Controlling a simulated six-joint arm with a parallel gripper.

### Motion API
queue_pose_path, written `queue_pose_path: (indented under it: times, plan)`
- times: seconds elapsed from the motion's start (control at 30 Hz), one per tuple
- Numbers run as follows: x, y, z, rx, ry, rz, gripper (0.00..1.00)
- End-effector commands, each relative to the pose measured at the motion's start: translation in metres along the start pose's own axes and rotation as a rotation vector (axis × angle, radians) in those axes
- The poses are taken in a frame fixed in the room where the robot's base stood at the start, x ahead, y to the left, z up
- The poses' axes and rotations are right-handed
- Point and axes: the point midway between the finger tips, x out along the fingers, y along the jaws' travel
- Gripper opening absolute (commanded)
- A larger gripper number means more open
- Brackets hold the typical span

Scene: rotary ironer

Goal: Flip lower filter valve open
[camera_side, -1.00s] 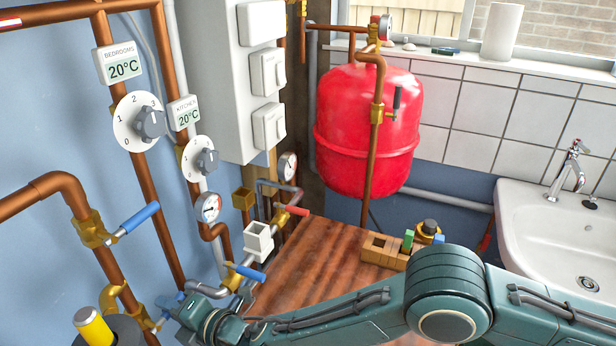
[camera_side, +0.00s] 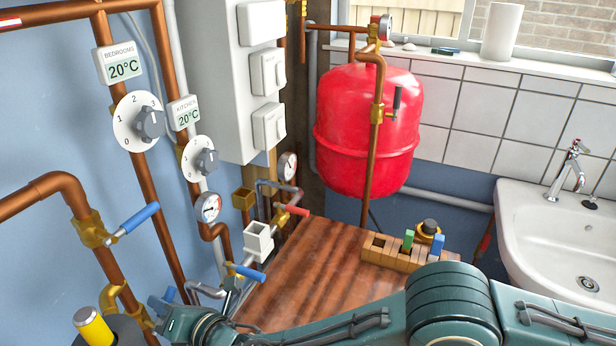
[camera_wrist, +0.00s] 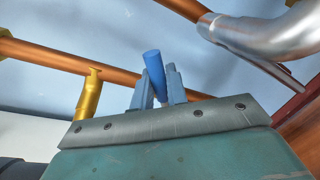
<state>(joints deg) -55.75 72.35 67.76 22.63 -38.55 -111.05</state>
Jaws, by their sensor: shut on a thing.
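The lower filter valve's blue lever (camera_wrist: 153,68) stands between my two grey-blue fingers in the wrist view, its rounded tip showing above them. My gripper (camera_wrist: 158,88) is shut on this lever. In the side view my gripper (camera_side: 163,303) is low at the left, beside the lower brass valve (camera_side: 112,298) on the copper pipe. The fingers and wrist hide much of the lever and its pivot there. Above, on the same pipe, the upper brass valve (camera_side: 92,232) has a blue lever (camera_side: 138,218) slanting up to the right.
A black cylinder with a yellow top (camera_side: 92,325) stands close at lower left. Another blue-handled valve (camera_side: 245,272) and a white funnel-like box (camera_side: 258,242) are right of my gripper. A wooden block (camera_side: 390,252) sits on the brown worktop (camera_side: 300,285).

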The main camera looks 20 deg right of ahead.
Motion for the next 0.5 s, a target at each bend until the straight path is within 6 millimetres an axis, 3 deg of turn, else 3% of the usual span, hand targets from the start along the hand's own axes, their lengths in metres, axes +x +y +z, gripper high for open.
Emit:
queue_pose_path:
  times: [0.27,0.3,0.37,0.5]
  plan:
    - [0.0001,0.0000,-0.0001,0.000,0.000,0.000,0.00]
    - [0.0001,-0.0001,-0.0001,0.000,0.000,0.000,0.19]
    - [0.0001,0.0000,-0.0001,0.000,0.000,0.000,0.30]
    - [0.0001,0.0000,-0.0001,0.000,0.000,0.000,0.34]
